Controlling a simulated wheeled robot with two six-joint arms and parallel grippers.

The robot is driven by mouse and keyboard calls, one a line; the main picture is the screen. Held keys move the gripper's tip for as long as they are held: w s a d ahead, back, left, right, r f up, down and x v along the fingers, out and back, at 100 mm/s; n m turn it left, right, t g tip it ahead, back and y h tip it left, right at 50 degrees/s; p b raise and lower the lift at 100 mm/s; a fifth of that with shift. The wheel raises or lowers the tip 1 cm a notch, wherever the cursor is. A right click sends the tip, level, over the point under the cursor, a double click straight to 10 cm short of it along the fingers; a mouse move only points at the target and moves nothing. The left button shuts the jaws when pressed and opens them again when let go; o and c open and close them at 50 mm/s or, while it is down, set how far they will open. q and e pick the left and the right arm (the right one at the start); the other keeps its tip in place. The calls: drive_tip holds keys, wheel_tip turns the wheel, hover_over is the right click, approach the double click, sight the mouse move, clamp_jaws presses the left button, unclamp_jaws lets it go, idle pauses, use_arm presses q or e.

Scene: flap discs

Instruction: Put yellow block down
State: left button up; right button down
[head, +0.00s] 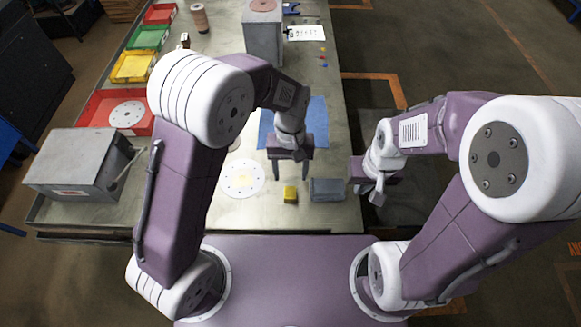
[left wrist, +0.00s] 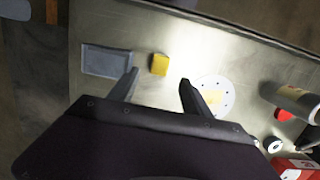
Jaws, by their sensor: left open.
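The yellow block (head: 290,193) stands on the metal table near its front edge. It also shows in the left wrist view (left wrist: 159,64), beyond the gap between my fingertips. My left gripper (head: 292,176) is open and empty, with its fingers pointing toward the block and apart from it. Its two fingers also show in the left wrist view (left wrist: 159,77). My right gripper (head: 370,193) is off the right edge of the table; its jaws are too small to read.
A grey tray (head: 327,189) lies right of the block, and a white flap disc (head: 241,179) lies left of it. A blue mat (head: 313,118) is behind my left gripper. A grey box (head: 82,164) and coloured bins (head: 133,67) line the left side.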

use_arm(q)
drive_tip(key=r, duration=0.2)
drive_tip(key=shift+w+r, duration=0.25)
drive_tip(key=shift+r, duration=0.05)
drive_tip(key=s+a+t, duration=0.1)
drive_tip(key=s+a, duration=0.2)
drive_tip(key=a, duration=0.6)
drive_tip(key=s+a+t, duration=0.2)
drive_tip(key=s+a, duration=0.1)
drive_tip(key=a, duration=0.6)
drive_tip(key=shift+s, duration=0.15)
drive_tip(key=shift+s, duration=0.1)
drive_tip(key=shift+d, duration=0.15)
